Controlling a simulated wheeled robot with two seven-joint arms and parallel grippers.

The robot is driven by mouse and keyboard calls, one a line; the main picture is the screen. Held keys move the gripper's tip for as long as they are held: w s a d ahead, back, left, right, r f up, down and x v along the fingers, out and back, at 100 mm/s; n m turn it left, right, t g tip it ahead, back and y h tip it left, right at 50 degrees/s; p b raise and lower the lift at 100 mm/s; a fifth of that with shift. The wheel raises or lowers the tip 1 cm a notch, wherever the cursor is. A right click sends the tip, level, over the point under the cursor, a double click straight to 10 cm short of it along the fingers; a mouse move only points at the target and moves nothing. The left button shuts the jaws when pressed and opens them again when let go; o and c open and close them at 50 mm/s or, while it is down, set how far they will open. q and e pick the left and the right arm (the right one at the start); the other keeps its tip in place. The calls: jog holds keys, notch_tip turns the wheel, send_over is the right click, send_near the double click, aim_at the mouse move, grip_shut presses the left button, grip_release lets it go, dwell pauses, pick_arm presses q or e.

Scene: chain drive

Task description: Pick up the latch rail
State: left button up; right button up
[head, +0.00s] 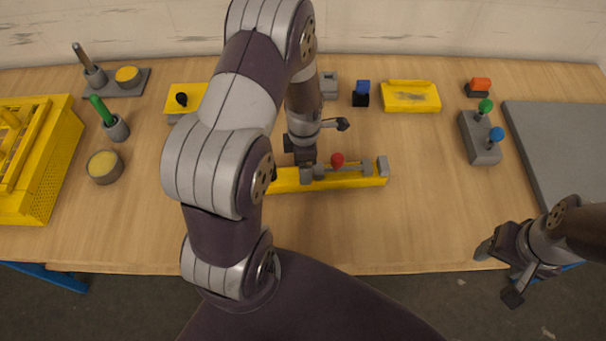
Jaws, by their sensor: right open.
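A long yellow bar (349,181) lies across the middle of the table, with grey blocks, a thin grey rod and a red knob (337,160) on top. It looks like the latch rail, though I cannot tell which part bears that name. My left gripper (303,166) points down at the bar, left of the red knob. My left arm hides part of the bar's left side, and whether the fingers touch or grip anything is unclear. My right gripper (498,275) is open and empty at the table's front right edge, well away from the bar.
A yellow crate (45,190) stands at the far left, near a grey cup with a green stick (116,128). A yellow tray (411,97), a grey block with green and blue knobs (480,140) and a grey mat (565,150) lie right. The front-right tabletop is clear.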

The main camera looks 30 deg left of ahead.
pick_arm(q)
jog(key=f, duration=0.2)
jog(key=s+f, duration=0.1)
jog(key=f, duration=0.1)
jog(key=shift+f+p, duration=0.2)
jog(key=shift+p, duration=0.1)
jog(key=shift+w+f, duration=0.1)
jog(key=shift+f, duration=0.35)
grip_shut()
jog(key=shift+r, duration=0.1)
